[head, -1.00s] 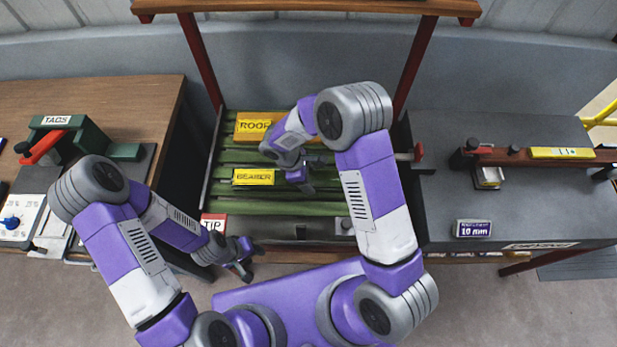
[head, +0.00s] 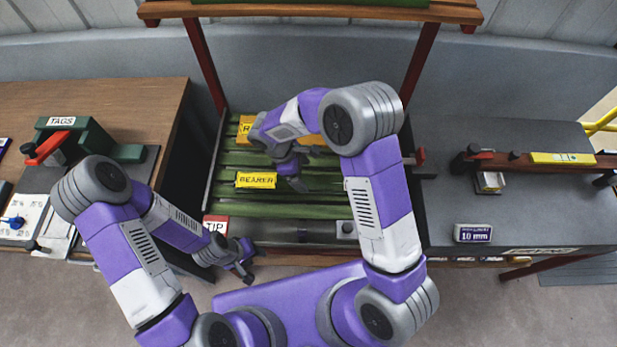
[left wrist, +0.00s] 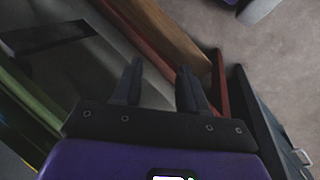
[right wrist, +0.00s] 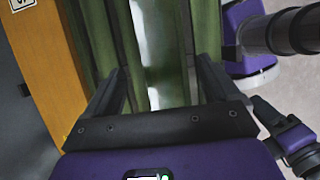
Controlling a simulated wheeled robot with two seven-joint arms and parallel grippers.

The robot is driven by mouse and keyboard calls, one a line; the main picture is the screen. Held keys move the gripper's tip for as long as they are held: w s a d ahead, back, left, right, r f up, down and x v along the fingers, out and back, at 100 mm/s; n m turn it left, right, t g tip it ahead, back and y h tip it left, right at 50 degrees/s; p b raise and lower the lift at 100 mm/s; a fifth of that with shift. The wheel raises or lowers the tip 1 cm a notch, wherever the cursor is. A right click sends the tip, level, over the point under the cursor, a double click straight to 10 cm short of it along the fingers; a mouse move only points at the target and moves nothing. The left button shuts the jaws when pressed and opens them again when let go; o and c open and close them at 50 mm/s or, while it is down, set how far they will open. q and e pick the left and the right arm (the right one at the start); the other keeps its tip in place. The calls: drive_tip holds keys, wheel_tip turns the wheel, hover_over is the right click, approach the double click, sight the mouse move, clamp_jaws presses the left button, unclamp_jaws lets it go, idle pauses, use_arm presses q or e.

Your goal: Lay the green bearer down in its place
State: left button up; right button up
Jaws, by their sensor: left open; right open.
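Several long green bars (head: 320,211) lie side by side in the frame in the middle. A yellow plate (head: 256,180) reading BEARER sits over them. I cannot tell which bar is the task's bearer. My right gripper (head: 298,178) is over the bars, just right of that plate. In the right wrist view it (right wrist: 157,90) is open, with green bars (right wrist: 175,45) and a pale strip beyond and between its fingers; contact is unclear. My left gripper (head: 245,266) is low at the front of the frame, near the TIP sign. It (left wrist: 158,88) is open and empty in the left wrist view.
A yellow ROOF block (head: 244,127) lies behind, partly hidden by my right arm. A TIP sign (head: 215,225) is at the front left. Red posts (head: 204,66) carry a wooden shelf (head: 310,12) above. Benches stand left (head: 90,95) and right (head: 540,215).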

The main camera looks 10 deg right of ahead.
drive_tip(key=v, duration=0.5)
drive_tip(key=shift+a+r, duration=0.15)
drive_tip(key=shift+r, duration=0.15)
